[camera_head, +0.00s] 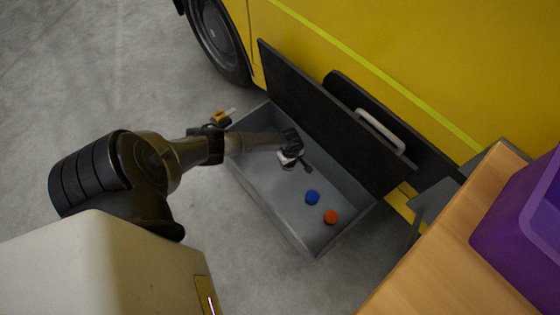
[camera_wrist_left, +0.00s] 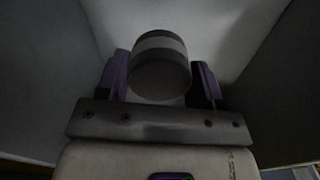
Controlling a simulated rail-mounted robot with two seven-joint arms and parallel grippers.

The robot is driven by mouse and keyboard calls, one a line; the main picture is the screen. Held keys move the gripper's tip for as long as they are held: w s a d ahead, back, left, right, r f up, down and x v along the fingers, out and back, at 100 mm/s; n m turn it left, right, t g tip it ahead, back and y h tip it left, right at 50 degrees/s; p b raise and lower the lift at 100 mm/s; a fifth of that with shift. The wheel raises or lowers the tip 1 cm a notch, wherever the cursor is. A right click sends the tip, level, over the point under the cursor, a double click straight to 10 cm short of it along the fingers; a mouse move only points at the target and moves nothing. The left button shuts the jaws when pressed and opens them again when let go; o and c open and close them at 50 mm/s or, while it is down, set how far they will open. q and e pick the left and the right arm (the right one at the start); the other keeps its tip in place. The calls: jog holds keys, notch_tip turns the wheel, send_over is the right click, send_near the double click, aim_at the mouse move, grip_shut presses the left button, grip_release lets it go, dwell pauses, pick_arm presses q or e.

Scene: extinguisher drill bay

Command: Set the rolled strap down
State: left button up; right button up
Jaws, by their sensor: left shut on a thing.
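My left gripper (camera_head: 297,160) is inside the open grey drawer, low over its far left part. In the left wrist view, the purple fingers of my left gripper (camera_wrist_left: 160,84) are shut on a grey cylindrical roll, the rolled strap (camera_wrist_left: 160,66), with a paler band around it. In the head view the gripper mostly hides the strap, and I cannot tell whether it touches the drawer floor. The grey drawer (camera_head: 272,215) also holds a blue round thing (camera_head: 312,197) and an orange round thing (camera_head: 331,217), both apart from the gripper. My right gripper is not in view.
A black panel with a white handle (camera_head: 380,130) stands along the drawer's far side, against the yellow vehicle (camera_head: 440,50). A wooden table (camera_head: 440,262) with a purple bin (camera_head: 520,235) is at the lower right. The drawer floor near the blue thing has free room.

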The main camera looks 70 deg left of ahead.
pick_arm(q)
jog(key=s+a+f, duration=0.1)
jog(key=s+a+f+b, duration=0.1)
jog(key=s, duration=0.1)
jog(key=s+a+f+b, duration=0.1)
jog(key=s, duration=0.1)
jog(key=shift+f, duration=0.35)
jog(key=shift+s+a+f, duration=0.15)
jog(key=shift+s+a, duration=0.05)
jog(key=shift+d+f+b, duration=0.1)
jog(key=shift+f+b, duration=0.25)
notch_tip(320, 180, down, 4)
jog(key=b, duration=0.3)
jog(key=shift+r, duration=0.35)
jog(key=o, duration=1)
jog(key=shift+o, duration=0.2)
